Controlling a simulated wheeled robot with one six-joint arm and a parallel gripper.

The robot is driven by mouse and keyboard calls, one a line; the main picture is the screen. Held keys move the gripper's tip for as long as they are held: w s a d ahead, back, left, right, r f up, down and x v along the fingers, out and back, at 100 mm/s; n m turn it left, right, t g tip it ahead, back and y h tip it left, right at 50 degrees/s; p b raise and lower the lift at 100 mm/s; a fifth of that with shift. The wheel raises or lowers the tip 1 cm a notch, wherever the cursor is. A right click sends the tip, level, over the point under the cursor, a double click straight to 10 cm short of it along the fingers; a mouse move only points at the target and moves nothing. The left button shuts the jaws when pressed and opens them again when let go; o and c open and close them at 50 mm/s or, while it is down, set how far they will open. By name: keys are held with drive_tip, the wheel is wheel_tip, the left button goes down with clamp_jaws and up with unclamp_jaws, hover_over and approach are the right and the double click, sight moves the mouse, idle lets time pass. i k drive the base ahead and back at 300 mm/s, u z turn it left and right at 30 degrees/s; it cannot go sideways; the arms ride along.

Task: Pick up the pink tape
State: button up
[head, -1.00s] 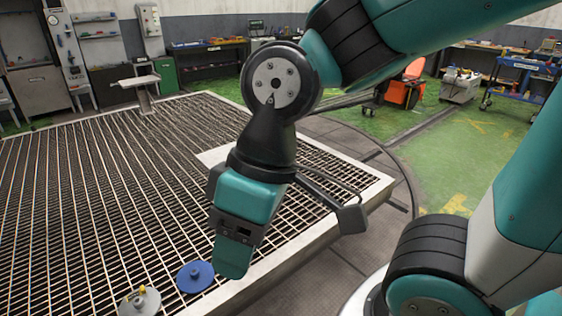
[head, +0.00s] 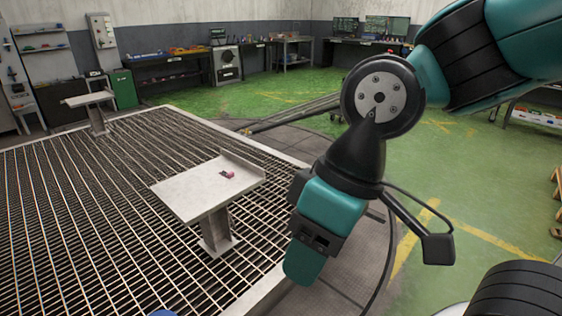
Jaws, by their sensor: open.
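A small pink tape (head: 228,174) lies on the pale top of a pedestal stand (head: 189,194) in the middle of the head view. It is small, with a dark part beside the pink. My gripper (head: 303,262) hangs to the right of the stand and lower in the picture, apart from the tape. The gripper body hides its fingertips in part. Nothing shows held in it.
The stand has a raised lip along its back right edge and rises from a metal grating (head: 70,235) with a pale border. A second stand (head: 88,98) is at the far left. Workbenches (head: 170,75) line the back wall. Green floor (head: 440,175) lies open at right.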

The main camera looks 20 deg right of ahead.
sight(229, 174)
drive_tip(key=z, duration=0.45)
drive_tip(key=i, duration=1.45)
drive_tip(key=u, duration=0.85)
drive_tip(key=i, duration=0.3)
drive_tip(key=u, duration=0.3)
